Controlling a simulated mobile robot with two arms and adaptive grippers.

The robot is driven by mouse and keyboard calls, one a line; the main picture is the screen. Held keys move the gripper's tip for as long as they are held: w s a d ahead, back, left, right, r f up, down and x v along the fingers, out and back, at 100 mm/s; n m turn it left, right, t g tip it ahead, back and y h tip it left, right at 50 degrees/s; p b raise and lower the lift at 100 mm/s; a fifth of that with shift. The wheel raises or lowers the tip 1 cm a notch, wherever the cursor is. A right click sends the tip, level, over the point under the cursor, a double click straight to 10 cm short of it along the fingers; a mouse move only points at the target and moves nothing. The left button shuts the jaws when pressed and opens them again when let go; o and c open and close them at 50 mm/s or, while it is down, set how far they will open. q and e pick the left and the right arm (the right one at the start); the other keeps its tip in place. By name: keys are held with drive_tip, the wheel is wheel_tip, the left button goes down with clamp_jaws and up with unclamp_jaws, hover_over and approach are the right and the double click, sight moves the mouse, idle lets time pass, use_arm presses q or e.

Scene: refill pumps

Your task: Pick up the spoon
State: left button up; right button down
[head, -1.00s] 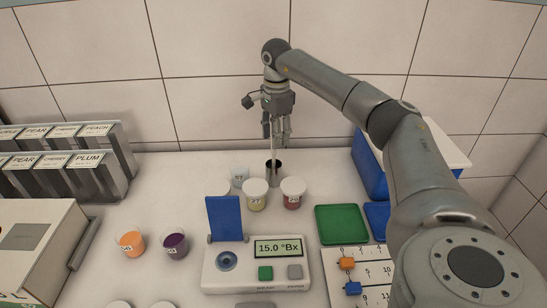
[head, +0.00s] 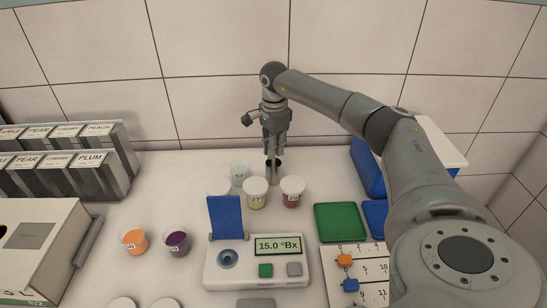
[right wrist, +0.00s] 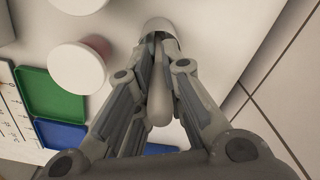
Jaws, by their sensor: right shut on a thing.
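The spoon stands upright in a small metal cup (head: 273,177) at the back of the counter. My right gripper (head: 274,155) reaches down from above, directly over the cup, and is shut on the spoon's handle. In the right wrist view the grey handle (right wrist: 158,98) lies between the fingers of my right gripper (right wrist: 158,50), and the cup's rim (right wrist: 160,24) shows just beyond the fingertips. The spoon's lower part is hidden inside the cup. In the head view the gripper covers the handle. My left gripper is not in view.
White-lidded cups (head: 256,188) stand close in front of the metal cup. A refractometer (head: 255,262) with a raised blue lid reads 15.0 °Bx. Two open cups (head: 177,241) stand left of it. A green tray (head: 340,222) lies to the right. The tiled wall is close behind.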

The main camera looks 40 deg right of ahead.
idle(0.3)
wheel_tip(320, 180, up, 10)
drive_tip(key=shift+r+b, duration=0.1)
drive_tip(key=shift+b, duration=0.95)
